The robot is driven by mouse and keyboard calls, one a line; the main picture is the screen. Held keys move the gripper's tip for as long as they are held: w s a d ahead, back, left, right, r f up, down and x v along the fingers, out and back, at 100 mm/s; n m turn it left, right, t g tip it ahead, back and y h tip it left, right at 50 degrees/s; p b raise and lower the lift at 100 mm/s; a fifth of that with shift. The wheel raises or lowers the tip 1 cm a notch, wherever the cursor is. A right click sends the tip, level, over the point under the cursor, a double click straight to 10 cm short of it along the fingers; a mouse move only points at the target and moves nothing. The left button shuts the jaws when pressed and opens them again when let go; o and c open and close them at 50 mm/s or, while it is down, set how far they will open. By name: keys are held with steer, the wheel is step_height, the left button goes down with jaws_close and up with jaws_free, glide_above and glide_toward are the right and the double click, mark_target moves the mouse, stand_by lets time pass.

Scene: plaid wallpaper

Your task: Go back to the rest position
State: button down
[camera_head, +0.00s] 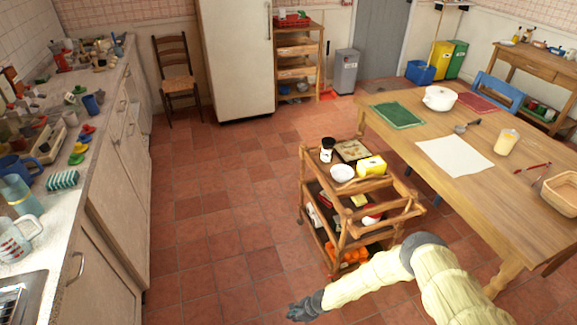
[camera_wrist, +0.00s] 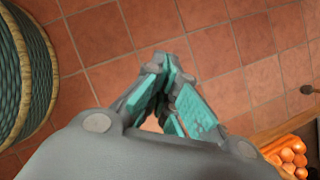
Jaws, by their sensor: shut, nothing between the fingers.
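My gripper (camera_head: 303,308) is at the bottom of the head view, at the end of my pale, sleeve-covered arm. It hangs over the tiled floor, to the left of the wooden trolley's lower end. In the wrist view my gripper (camera_wrist: 165,75) shows grey fingers with teal pads, closed together with nothing held. Red-brown floor tiles lie beyond the fingertips. No object touches the fingers.
The wooden trolley (camera_head: 345,237) carries a white bowl (camera_head: 342,172) and a yellow item. Orange items (camera_wrist: 288,158) show at the wrist view's lower right. The long table (camera_head: 510,205) stands right, the counter (camera_head: 60,215) left. Floor between counter and trolley is clear.

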steer(key=s+d+r+n+g+h+b, duration=0.1)
steer(key=s+d+r+n+h, duration=0.1)
steer(key=s+r+n, duration=0.4)
steer(key=s+d+r+n+g+h, duration=0.1)
steer(key=s+r+n, duration=0.15)
steer(key=s, duration=0.65)
steer(key=s+d+r+n+h+b, duration=0.1)
steer(key=s+d+r+n, duration=0.5)
steer(key=r, duration=0.5)
steer(key=s+d+r+n+h, duration=0.1)
steer(key=s+d+r+n, duration=0.5)
steer(key=s+d+r, duration=0.3)
step_height(320, 180, up, 3)
steer(key=shift+d+t+b, duration=0.4)
steer(key=shift+d, duration=0.75)
steer(key=shift+s, duration=0.1)
